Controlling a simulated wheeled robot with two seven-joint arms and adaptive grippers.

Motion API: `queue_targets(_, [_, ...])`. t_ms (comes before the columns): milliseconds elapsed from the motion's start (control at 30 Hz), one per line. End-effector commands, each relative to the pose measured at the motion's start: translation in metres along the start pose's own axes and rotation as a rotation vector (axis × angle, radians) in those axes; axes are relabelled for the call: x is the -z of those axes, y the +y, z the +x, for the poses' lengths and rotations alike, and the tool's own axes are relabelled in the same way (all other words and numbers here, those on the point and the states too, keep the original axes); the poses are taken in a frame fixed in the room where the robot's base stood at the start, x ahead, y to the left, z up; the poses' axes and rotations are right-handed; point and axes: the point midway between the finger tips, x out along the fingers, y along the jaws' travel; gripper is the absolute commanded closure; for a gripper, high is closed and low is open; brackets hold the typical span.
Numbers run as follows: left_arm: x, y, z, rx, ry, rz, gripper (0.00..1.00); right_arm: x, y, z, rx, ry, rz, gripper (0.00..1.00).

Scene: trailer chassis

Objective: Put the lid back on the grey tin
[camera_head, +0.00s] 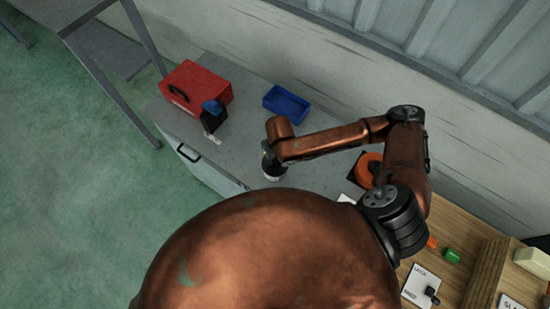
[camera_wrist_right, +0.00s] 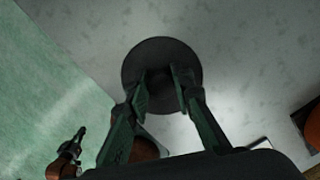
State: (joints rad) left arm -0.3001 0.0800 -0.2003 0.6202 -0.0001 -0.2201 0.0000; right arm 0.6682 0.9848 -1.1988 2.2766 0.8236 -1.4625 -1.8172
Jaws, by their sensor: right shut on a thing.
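In the right wrist view, a dark round disc with a raised middle, seemingly the lid (camera_wrist_right: 160,50), lies between the fingers of my right gripper (camera_wrist_right: 162,80). The fingers are shut on its middle part. In the head view, my right gripper (camera_head: 271,160) points down over the grey bench top, near its front edge. A small pale-rimmed round shape shows just under it; I cannot tell whether this is the grey tin. My left gripper (camera_wrist_right: 78,140) seems to show small and dark at the lower left of the wrist view; its fingers are unclear.
A red toolbox (camera_head: 197,87) and a black and blue item (camera_head: 213,115) stand left on the grey bench (camera_head: 240,130). A blue tray (camera_head: 286,104) sits behind my gripper. An orange disc (camera_head: 367,170) lies to the right.

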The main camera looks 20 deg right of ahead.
Motion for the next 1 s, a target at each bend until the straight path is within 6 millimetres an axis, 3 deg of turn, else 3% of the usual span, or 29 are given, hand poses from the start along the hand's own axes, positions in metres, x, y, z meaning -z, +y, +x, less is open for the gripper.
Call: queue_targets(1000, [0.0008, -0.0002, -0.0075, 0.0, 0.0, 0.0, 1.0, 0.0005, -0.0001, 0.0008, 0.0, 0.001, 0.0, 1.0])
